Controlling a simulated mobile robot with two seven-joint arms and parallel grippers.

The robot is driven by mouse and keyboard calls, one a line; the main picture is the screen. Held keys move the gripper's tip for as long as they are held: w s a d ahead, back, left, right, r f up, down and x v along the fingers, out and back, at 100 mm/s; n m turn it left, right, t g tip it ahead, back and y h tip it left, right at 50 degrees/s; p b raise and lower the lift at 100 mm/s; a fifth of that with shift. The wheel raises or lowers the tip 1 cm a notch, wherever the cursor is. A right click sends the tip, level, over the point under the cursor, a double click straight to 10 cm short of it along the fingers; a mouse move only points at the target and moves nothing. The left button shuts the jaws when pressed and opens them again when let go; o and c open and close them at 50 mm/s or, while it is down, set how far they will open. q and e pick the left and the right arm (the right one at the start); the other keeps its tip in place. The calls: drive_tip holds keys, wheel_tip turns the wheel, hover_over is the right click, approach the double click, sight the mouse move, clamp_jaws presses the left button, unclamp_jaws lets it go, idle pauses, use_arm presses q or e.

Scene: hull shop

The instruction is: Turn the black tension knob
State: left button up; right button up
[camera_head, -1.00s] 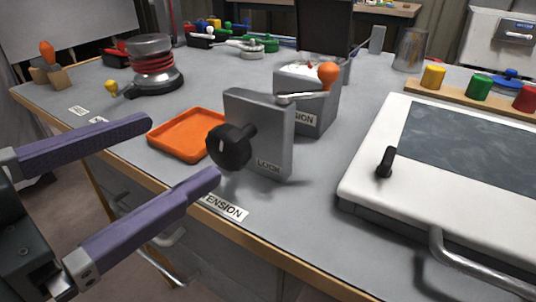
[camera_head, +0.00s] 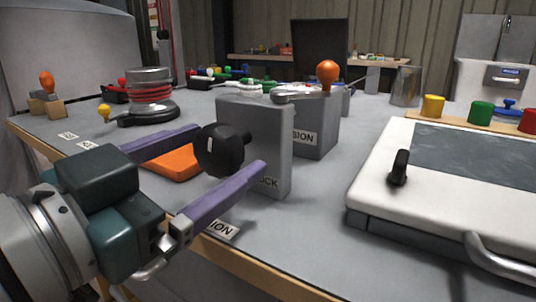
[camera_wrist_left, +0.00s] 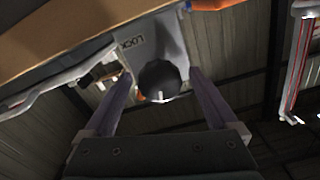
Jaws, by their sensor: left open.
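The black tension knob (camera_head: 220,150) sticks out from the face of an upright grey block (camera_head: 264,140) on the bench. It has a white mark on its front. My left gripper (camera_head: 228,153) is open, with its two purple fingers on either side of the knob. In the left wrist view the knob (camera_wrist_left: 162,80) sits between the finger ends, with a gap seen on each side. Whether a finger touches it cannot be told. My right gripper is not in view.
An orange tray (camera_head: 172,163) lies behind the fingers. A grey box with an orange-knobbed lever (camera_head: 327,73) stands behind the block. A white-framed panel with a black handle (camera_head: 399,168) is at the right. A red-ringed device (camera_head: 150,90) stands at the back left.

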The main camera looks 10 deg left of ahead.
use_arm(q)
drive_tip(key=shift+w+d, duration=0.25)
drive_tip(key=shift+w, duration=0.3)
